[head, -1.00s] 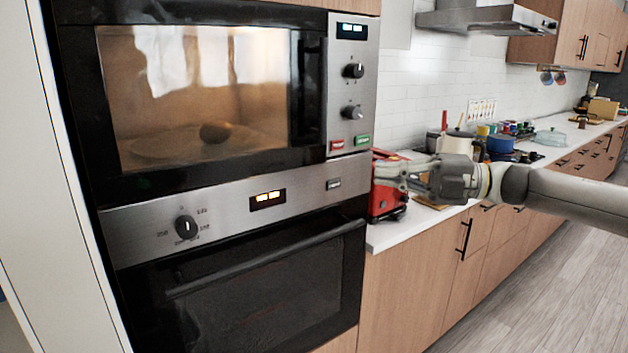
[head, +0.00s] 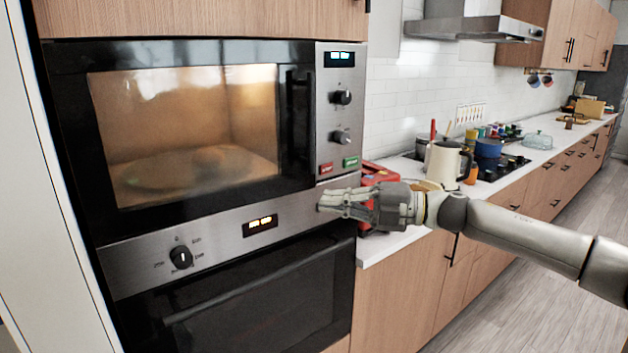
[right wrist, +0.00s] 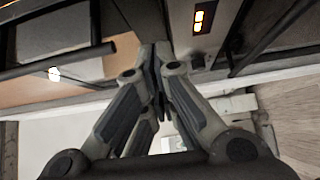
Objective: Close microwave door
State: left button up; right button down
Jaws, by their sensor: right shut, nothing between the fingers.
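The built-in microwave (head: 290,60) stands above an oven at the left of the head view. Its dark-framed door (head: 300,130) has a large window and looks flush with the control panel. A pale plate (head: 190,170) shows dimly behind the glass. My right gripper (head: 322,203) comes in from the right and is shut and empty. Its fingertips are in front of the steel strip below the microwave's control panel; I cannot tell whether they touch it. In the right wrist view its fingers (right wrist: 155,55) are together. My left gripper is in neither view.
The oven (head: 250,300) with its bar handle is below. A red toaster-like box (head: 372,172) stands on the white counter (head: 385,246) just behind my right gripper. A cream kettle (head: 447,163) and several pots are farther back. The floor at right is clear.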

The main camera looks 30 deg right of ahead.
aim_at(288, 191)
jog(key=shift+w+a+p, duration=0.25)
jog(key=shift+w+p, duration=0.45)
jog(key=shift+w, duration=0.15)
jog(key=shift+w+a+p, duration=0.25)
jog(key=shift+w+p, duration=0.5)
jog(key=shift+w, duration=0.1)
jog(key=shift+w+a+p, duration=0.25)
jog(key=shift+w+p, duration=0.45)
jog(key=shift+w, duration=0.15)
